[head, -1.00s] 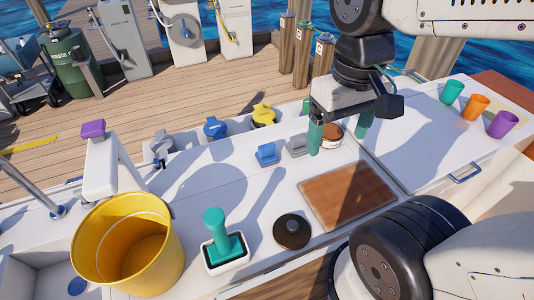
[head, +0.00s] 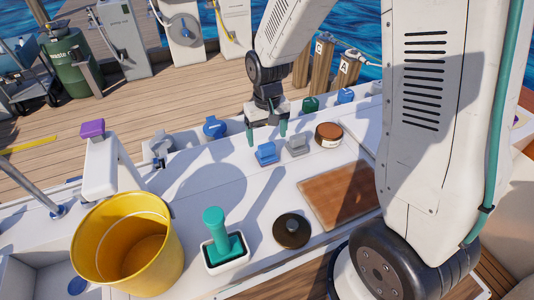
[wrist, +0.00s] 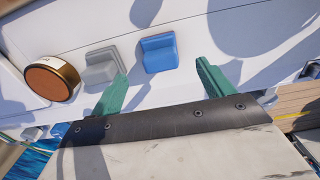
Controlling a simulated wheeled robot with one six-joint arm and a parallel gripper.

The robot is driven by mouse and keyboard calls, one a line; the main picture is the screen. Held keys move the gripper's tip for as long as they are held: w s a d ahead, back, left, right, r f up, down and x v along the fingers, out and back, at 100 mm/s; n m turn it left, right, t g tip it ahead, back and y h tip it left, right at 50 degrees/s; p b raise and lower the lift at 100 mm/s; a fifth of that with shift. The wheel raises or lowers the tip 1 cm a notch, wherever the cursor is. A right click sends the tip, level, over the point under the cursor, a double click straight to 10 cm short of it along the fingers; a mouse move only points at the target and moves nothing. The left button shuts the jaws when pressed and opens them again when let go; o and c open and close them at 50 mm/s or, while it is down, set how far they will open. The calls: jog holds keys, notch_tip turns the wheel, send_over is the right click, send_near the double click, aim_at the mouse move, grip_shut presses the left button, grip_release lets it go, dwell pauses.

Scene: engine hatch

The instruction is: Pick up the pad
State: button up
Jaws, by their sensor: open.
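No single thing is clearly marked as the pad. A small stepped blue block (head: 266,154) and a similar grey block (head: 297,146) sit side by side on the white counter. My gripper (head: 267,134) is open and empty, fingers pointing down, just behind the blue block in the head view. In the wrist view, the blue block (wrist: 159,53) appears between and beyond the teal fingertips (wrist: 162,72), and the grey block (wrist: 102,67) is beside the left finger. I see no contact.
A brown-topped round tin (head: 328,134) stands right of the grey block. The brown board (head: 338,195) lies on the counter (head: 200,175). A yellow bucket (head: 130,245) and a teal-handled tool in a white tray (head: 225,250) stand at front left. A blue cap (head: 214,127) is behind.

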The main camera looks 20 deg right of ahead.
aim_at(267, 145)
jog(key=f, duration=0.7)
jog(key=shift+w+f, duration=0.2)
jog(key=shift+f, duration=0.1)
jog(key=c, duration=1.2)
jog(key=shift+r, duration=0.15)
